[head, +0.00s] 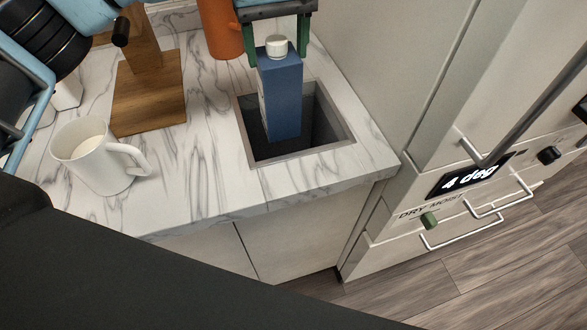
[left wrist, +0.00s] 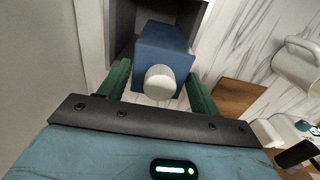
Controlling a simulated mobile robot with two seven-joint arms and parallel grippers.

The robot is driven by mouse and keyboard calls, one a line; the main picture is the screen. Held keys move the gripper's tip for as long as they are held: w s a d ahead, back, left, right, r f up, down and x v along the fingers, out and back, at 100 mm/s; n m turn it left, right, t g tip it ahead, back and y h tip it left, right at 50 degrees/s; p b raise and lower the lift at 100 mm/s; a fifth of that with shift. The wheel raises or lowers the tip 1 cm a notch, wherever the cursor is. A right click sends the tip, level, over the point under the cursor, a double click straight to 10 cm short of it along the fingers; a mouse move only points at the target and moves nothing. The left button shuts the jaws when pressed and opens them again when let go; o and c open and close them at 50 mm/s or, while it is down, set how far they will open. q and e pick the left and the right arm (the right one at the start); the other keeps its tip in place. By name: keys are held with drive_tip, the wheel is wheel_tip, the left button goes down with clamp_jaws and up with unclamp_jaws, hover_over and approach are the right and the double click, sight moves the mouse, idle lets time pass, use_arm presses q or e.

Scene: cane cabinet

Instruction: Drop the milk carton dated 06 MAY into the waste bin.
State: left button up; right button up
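A blue milk carton (head: 281,98) with a white cap hangs upright in my left gripper (head: 277,50). Its green fingers are on either side of the carton's upper part. The carton's lower end is inside the square opening of the waste bin (head: 326,118), which is sunk in the countertop. In the left wrist view, the carton (left wrist: 162,45) lies between the fingers of the left gripper (left wrist: 160,82), with the dark bin opening (left wrist: 122,28) beyond. I cannot read any date on the carton. My right gripper is not in view.
A white mug (head: 97,160) stands on the marble counter (head: 190,185) at left. A wooden stand (head: 150,90) and an orange container (head: 220,28) are behind it. A cabinet (head: 470,165) with handles and a "4 deg" display is at right.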

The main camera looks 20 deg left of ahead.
use_arm(q)
drive_tip(key=o, duration=0.5)
drive_tip(key=shift+c, duration=0.2)
drive_tip(key=shift+r, duration=3.9)
drive_tip(key=shift+s+f, duration=0.1)
